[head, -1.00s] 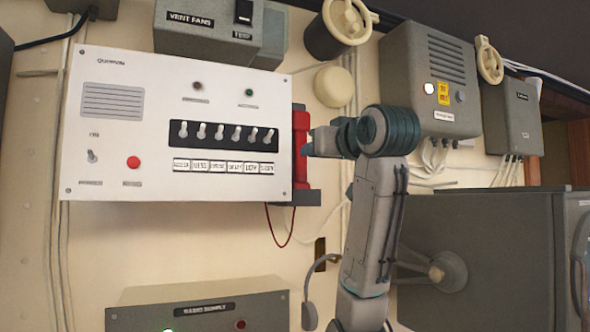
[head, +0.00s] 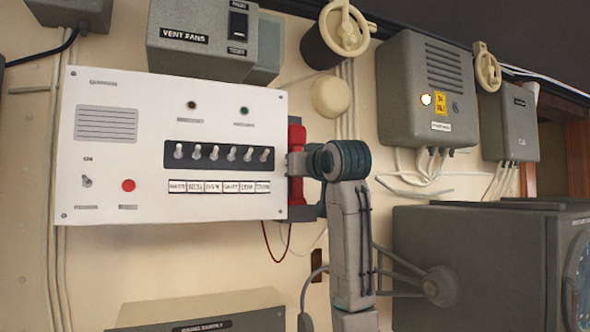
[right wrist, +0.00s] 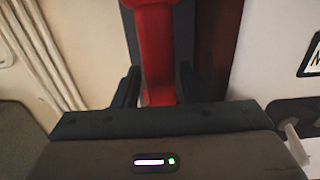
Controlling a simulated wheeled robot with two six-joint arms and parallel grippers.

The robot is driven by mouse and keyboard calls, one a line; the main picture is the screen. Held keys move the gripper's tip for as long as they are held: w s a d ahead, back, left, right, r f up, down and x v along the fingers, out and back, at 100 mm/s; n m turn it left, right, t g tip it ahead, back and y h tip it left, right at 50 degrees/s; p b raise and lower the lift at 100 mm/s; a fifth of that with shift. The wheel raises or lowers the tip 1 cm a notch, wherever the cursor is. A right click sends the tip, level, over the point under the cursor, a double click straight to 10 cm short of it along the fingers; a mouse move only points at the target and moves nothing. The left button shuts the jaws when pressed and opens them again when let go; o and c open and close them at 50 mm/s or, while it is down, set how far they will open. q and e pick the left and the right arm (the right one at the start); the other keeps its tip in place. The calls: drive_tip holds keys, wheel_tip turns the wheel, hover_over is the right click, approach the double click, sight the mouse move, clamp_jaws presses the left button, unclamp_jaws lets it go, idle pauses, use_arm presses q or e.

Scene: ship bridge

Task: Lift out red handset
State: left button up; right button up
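The red handset (head: 296,198) stands upright in a dark cradle (head: 304,213) on the right side of the white intercom panel. My right gripper (head: 292,163) is at the handset's middle, coming from the right. In the right wrist view the red handset (right wrist: 157,50) runs down between the two dark fingers of my right gripper (right wrist: 158,84). The fingers stand on either side of it and look open, with little gap; firm contact is not visible. The handset's lower end is hidden behind the gripper body. My left gripper is in no view.
The white panel (head: 120,205) with several toggle switches stands close left of the gripper. A thin red cord (head: 273,250) hangs below the cradle. Grey boxes (head: 425,90) and cables are on the wall to the right. A grey console (head: 470,260) stands at lower right.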

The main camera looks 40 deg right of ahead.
drive_tip(key=shift+c, duration=0.2)
drive_tip(key=c, duration=0.6)
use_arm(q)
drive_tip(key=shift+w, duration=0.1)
use_arm(e)
drive_tip(key=shift+c, duration=0.2)
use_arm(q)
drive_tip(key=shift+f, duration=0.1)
use_arm(e)
drive_tip(key=shift+r, duration=0.2)
